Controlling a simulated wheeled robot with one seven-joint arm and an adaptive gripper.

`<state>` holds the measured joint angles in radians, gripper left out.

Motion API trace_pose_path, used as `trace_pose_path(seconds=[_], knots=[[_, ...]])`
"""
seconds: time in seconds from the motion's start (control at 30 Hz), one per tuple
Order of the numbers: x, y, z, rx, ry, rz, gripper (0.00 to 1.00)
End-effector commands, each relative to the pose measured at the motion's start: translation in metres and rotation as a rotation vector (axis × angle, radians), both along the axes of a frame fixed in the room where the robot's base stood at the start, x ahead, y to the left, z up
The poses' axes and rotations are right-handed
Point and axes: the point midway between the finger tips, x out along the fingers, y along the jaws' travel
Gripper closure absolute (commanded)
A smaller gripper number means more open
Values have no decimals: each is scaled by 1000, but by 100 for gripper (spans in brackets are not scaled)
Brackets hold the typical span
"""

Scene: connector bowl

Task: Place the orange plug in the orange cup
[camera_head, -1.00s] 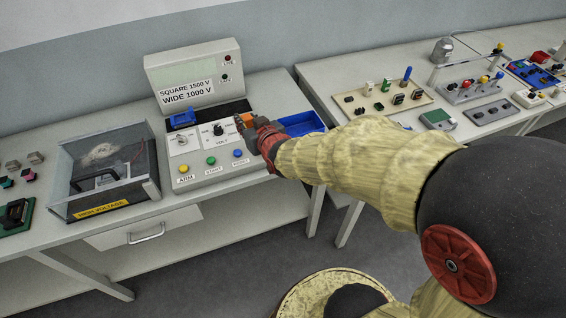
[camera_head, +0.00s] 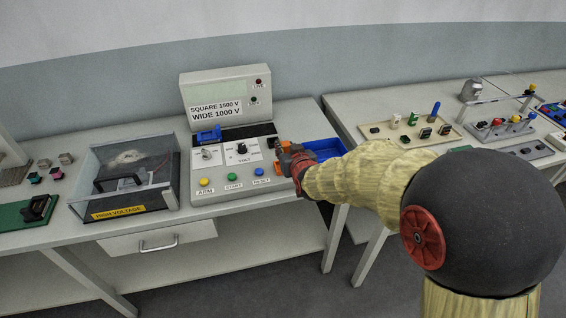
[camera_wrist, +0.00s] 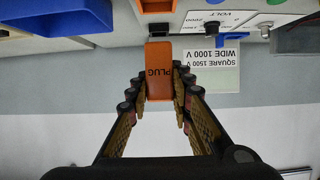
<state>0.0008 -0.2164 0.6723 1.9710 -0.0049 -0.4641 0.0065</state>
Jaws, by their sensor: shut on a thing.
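The orange plug (camera_wrist: 160,72), lettered PLUG, stands between my gripper's fingers (camera_wrist: 163,95) in the wrist view. My gripper is shut on it. An orange cup (camera_wrist: 157,5) shows at the top edge of the wrist view, just beyond the plug's far end. Only part of the cup is in view, and I cannot tell whether plug and cup touch. In the head view my gripper (camera_head: 293,158) is at the right side of the voltage console, where orange parts show; it partly covers them.
The console (camera_head: 238,172) has knobs and buttons left of my gripper. A blue bin (camera_head: 324,148) lies close behind and right of it. A blue part (camera_head: 209,136) sits on the console. A high-voltage box (camera_head: 128,180) stands further left. A second table (camera_head: 365,108) is at the right.

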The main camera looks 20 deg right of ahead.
Motion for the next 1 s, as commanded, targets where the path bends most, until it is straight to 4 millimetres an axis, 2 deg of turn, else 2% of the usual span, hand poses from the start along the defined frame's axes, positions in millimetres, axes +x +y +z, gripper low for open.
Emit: trace_pose_path(seconds=[0.03,0.1,0.47,0.67,1.0], knots=[[7,0,-16,0,4,0,100],[16,0,-25,0,3,0,100],[35,0,-45,0,1,0,100],[37,0,-74,0,2,0,100],[37,0,-77,0,0,0,100]])
